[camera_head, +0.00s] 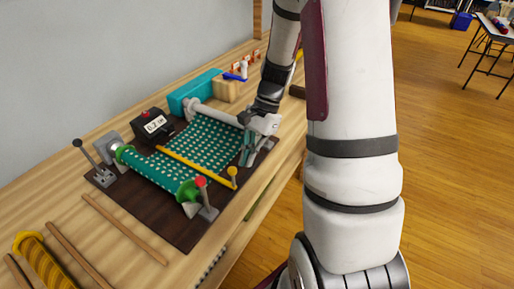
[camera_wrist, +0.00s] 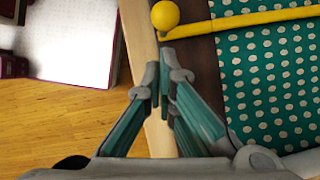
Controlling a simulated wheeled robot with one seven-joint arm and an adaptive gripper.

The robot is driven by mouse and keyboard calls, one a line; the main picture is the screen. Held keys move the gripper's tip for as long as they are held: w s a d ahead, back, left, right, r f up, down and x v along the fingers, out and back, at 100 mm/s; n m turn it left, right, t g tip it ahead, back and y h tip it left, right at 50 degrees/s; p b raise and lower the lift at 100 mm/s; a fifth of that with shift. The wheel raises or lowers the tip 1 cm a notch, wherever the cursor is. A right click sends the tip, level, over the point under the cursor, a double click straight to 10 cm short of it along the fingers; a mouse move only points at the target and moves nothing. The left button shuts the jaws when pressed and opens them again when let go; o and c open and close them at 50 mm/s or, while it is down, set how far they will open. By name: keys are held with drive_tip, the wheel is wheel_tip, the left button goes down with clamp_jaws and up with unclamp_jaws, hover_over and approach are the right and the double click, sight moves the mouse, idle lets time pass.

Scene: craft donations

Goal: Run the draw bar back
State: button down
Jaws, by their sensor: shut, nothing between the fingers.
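The yellow draw bar (camera_head: 195,166) lies across the green dotted cloth, with a yellow ball knob (camera_head: 234,173) standing at its right end. In the wrist view the bar (camera_wrist: 250,19) crosses the top right and the knob (camera_wrist: 165,15) is at the top, just beyond my fingertips. My gripper (camera_head: 247,158) is low over the board's right edge, on the far side of the knob. In the wrist view my gripper (camera_wrist: 162,88) is shut and empty, apart from the knob. The cloth (camera_wrist: 270,80) lies right of the fingers.
The dark board (camera_head: 165,222) carries a green cloth roll (camera_head: 155,175), a white roller (camera_head: 213,115), a red-knobbed lever (camera_head: 203,195), a grey lever (camera_head: 92,160) and a black display box (camera_head: 153,125). A teal box (camera_head: 195,90) stands behind. Wooden sticks (camera_head: 125,228) lie in front.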

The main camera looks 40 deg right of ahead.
drive_tip(key=shift+a+r, duration=0.1)
drive_tip(key=shift+a, duration=0.3)
drive_tip(key=shift+s+a, duration=0.1)
drive_tip(key=shift+a, duration=0.05)
drive_tip(key=a, duration=0.1)
drive_tip(key=s+a+p, duration=0.1)
drive_tip(key=a, duration=0.2)
drive_tip(key=shift+s+a, duration=0.35)
drive_tip(key=shift+s, duration=0.05)
drive_tip(key=shift+d, duration=0.15)
drive_tip(key=d, duration=0.2)
drive_tip(key=w+d, duration=0.1)
drive_tip(key=d, duration=0.1)
drive_tip(key=shift+d, duration=0.15)
drive_tip(key=v, duration=0.9)
drive_tip(key=shift+p, duration=0.35)
